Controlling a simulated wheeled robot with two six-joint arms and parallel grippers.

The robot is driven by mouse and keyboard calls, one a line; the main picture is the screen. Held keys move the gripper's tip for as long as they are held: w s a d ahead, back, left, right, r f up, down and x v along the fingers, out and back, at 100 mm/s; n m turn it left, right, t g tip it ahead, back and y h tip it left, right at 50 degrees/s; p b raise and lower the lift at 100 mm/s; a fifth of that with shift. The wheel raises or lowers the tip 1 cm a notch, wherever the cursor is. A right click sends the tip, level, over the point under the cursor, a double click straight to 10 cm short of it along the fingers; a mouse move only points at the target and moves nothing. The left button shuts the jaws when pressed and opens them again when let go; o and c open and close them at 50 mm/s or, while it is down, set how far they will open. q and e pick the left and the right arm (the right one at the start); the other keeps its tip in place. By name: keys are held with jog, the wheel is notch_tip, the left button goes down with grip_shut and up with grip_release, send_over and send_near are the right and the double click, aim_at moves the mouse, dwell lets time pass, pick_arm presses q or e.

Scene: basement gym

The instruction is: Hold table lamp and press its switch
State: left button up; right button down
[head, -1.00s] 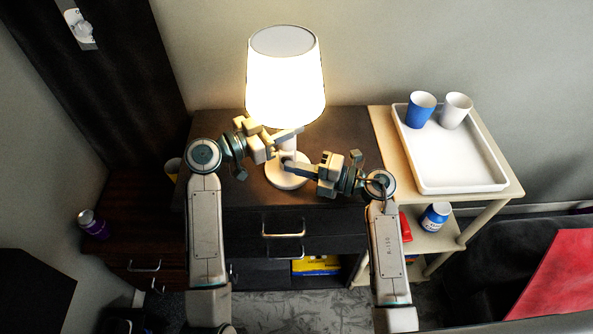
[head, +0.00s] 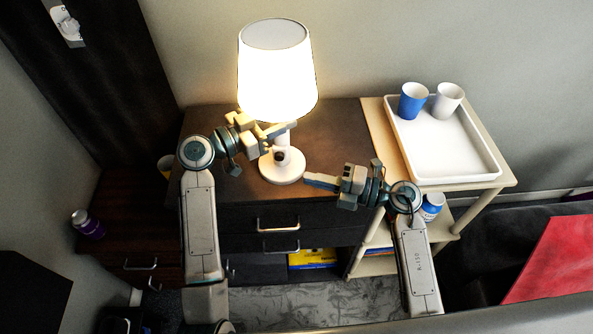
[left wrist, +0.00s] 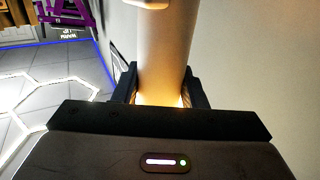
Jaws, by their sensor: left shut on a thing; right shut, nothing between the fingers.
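The table lamp (head: 277,75) stands upright on the dark cabinet, and its white shade glows. Its round white base (head: 282,170) rests on the cabinet top, with a small dark spot low on the stem that may be the switch. My left gripper (head: 278,130) is shut on the lamp's stem just under the shade; the left wrist view shows the pale stem (left wrist: 163,50) between the fingers. My right gripper (head: 308,180) is shut and empty, to the right of the lamp base and apart from it.
The dark cabinet (head: 335,130) has bare top to the right of the lamp. A white tray (head: 460,160) with a blue cup (head: 412,101) and a white cup (head: 447,101) stands on the pale side table at right.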

pick_arm(q)
jog(key=shift+r, duration=0.1)
pick_arm(e)
jog(key=shift+v, duration=2)
jog(key=shift+a, duration=0.1)
pick_arm(q)
jog(key=o, duration=1.1)
jog(key=shift+c, duration=0.2)
jog(key=v, duration=1.2)
